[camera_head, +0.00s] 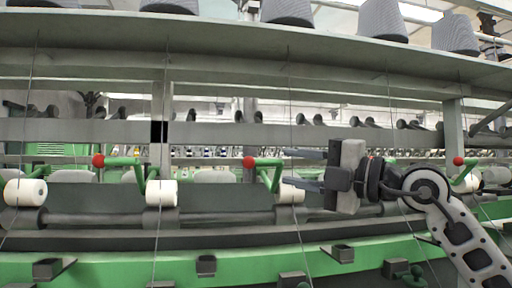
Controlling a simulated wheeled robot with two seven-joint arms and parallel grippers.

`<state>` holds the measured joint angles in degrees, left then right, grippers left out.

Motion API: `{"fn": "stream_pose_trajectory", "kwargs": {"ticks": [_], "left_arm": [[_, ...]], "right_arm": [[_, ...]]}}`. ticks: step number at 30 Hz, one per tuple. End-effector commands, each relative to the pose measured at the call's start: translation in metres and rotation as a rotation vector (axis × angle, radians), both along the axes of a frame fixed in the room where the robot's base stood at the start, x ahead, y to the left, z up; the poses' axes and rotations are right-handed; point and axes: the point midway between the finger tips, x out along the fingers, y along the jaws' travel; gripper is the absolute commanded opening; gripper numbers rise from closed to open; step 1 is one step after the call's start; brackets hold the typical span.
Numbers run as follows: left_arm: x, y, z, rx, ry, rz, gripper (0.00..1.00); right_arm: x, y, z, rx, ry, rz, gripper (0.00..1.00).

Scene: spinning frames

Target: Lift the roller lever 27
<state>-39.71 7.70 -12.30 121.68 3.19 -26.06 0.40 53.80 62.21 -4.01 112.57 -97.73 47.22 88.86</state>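Three green roller levers with red ball ends show along the spinning frame: a left lever (122,162), a middle lever (265,164) and a right lever (467,171). No number is readable, so I cannot tell which is 27. My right gripper (294,169) comes in from the right, with its two fingers pointing left and spread apart. It is open, with nothing visible between the fingers. Its fingertips appear just right of the middle lever's green arm; contact cannot be told. My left gripper is not in view.
White rollers, such as one by the left lever (161,193), sit on a dark horizontal bar (225,218). A green rail (120,267) runs below. Thin vertical yarns cross the front. A shelf (230,45) with grey cones (380,18) spans the top.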

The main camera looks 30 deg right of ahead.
Motion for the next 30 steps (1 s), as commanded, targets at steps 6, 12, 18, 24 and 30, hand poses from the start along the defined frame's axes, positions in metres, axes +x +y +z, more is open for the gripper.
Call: {"fn": "stream_pose_trajectory", "kwargs": {"ticks": [6,12,18,24,30], "left_arm": [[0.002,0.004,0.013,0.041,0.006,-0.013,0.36],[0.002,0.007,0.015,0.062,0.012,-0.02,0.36],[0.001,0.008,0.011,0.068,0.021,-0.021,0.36],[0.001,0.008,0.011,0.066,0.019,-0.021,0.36],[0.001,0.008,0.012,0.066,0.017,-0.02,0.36]], "right_arm": [[0.04,0.025,0.012,0.003,-0.001,0.004,0.35],[0.064,0.039,0.013,0.002,0.0,0.001,0.35],[0.073,0.044,0.012,0.0,-0.001,0.0,0.35],[0.074,0.044,0.012,0.0,-0.001,0.0,0.35],[0.073,0.044,0.011,0.0,-0.001,0.0,0.0]]}}
